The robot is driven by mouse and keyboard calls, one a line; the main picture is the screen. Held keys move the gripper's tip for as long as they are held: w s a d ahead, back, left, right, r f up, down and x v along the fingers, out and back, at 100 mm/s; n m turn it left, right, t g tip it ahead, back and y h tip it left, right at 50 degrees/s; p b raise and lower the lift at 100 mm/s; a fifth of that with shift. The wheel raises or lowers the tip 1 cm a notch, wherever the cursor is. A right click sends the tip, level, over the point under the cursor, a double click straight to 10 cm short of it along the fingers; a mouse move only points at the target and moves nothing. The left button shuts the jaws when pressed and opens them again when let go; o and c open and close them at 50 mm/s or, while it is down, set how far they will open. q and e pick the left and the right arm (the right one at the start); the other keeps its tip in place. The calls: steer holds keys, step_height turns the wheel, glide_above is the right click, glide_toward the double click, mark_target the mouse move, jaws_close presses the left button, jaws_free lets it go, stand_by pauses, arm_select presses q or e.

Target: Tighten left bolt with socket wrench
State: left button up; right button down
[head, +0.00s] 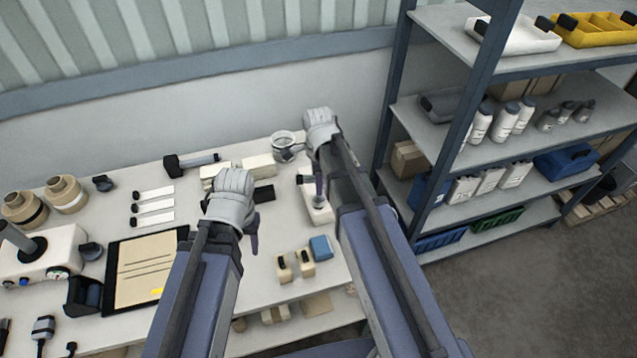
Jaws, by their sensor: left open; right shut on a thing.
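My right gripper (318,188) points down over a small white block (320,214) at the bench's right side. It is shut on a dark-handled tool (304,179) that looks like the socket wrench, mostly hidden by the gripper and arm. The tool's lower end is at or just above the block; I cannot tell whether it touches. No bolt can be made out clearly; the left bolt may be hidden there. My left gripper (253,238) is open and empty, above the middle of the bench, left of the white block.
Pale blocks (258,166) and a black-headed tool (190,163) lie at the back. A clear cup (284,143) stands near my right wrist. Two tan blocks (296,263) and a blue one (321,247) sit in front. A clipboard (144,268) lies left; shelving (470,70) stands right.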

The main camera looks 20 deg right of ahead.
steer(key=shift+m, duration=0.3)
steer(key=shift+m, duration=1)
steer(key=shift+m, duration=1.1)
steer(key=shift+f+m, duration=0.1)
steer(key=shift+m, duration=1.1)
